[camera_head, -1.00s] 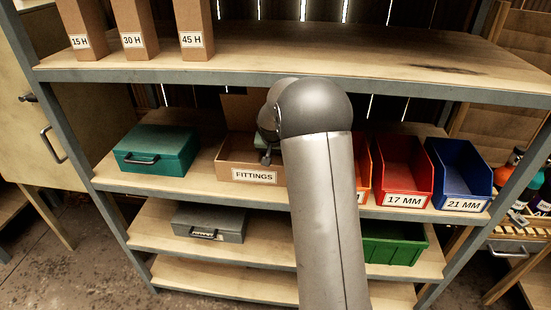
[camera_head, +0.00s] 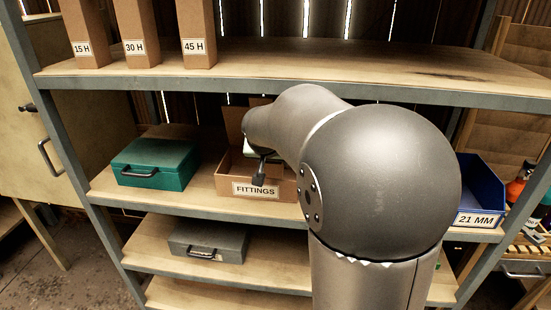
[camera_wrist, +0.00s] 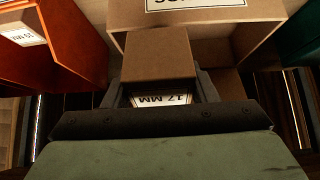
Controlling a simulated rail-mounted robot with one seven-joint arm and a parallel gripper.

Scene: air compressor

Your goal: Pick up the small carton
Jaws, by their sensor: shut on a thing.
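In the wrist view, the small carton (camera_wrist: 157,55) is a plain brown box with a white "17 MM" label that reads upside down. My gripper (camera_wrist: 160,88) is shut on it, with one dark finger on each side. The open FITTINGS box (camera_wrist: 205,16) is close beyond the carton, its label upside down there. In the head view, my gripper (camera_head: 259,168) is in front of the FITTINGS box (camera_head: 228,182) on the middle shelf. The carton cannot be made out there, and I cannot tell whether it touches the box.
A green metal case (camera_head: 155,160) stands left of the FITTINGS box. A blue 21 MM bin (camera_head: 482,190) stands to the right. An orange bin (camera_wrist: 55,40) is close on the left in the wrist view. A grey case (camera_head: 208,245) lies below. The upper shelf (camera_head: 330,60) overhangs my arm.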

